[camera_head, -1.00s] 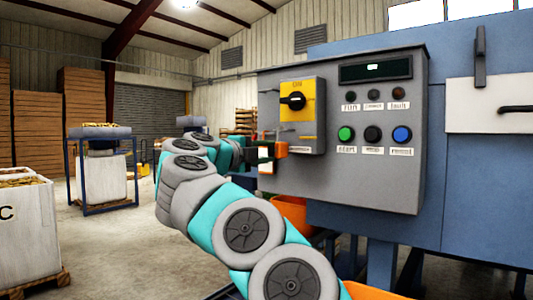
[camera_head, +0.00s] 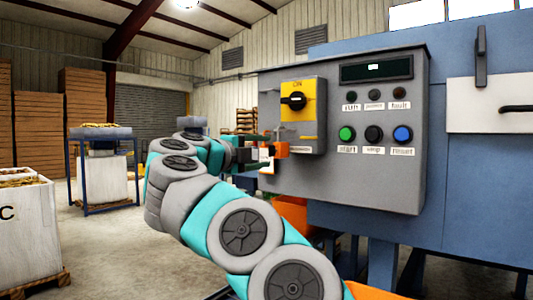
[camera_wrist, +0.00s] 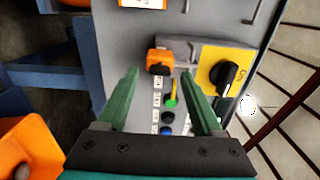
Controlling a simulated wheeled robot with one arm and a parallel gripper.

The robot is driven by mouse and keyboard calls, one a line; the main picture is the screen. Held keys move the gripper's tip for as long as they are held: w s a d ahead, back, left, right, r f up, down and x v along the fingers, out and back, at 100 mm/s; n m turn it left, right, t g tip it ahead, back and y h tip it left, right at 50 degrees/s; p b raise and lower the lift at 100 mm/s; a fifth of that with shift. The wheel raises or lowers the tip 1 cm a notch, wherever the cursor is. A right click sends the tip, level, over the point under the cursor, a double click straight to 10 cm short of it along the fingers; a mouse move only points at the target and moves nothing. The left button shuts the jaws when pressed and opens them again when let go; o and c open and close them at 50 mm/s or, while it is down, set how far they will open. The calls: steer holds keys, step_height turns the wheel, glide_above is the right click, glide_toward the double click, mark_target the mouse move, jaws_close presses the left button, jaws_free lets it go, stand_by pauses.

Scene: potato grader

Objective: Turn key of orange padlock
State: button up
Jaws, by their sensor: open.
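The orange padlock (camera_head: 282,149) hangs at the left side of the grey control box, below and left of the yellow switch plate (camera_head: 315,98) with its black rotary knob. In the wrist view the padlock (camera_wrist: 160,62) lies between and just beyond my fingertips, with its dark underside facing me. I cannot make out its key clearly. My gripper (camera_wrist: 160,76) is open, with a green finger on either side of the padlock's line and no visible grip on it. In the head view my gripper (camera_head: 262,150) is close to the padlock's left, partly hidden by my wrist.
The grey control box (camera_head: 375,185) carries green, black and blue buttons beside the padlock. The blue machine (camera_head: 470,200) stands behind it. An orange bin (camera_wrist: 30,150) shows at the wrist view's lower left. Open floor lies left, with a white crate (camera_head: 30,225).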

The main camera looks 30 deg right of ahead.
steer(key=v, duration=0.5)
steer(key=shift+s+a, duration=0.1)
steer(key=shift+a, duration=0.05)
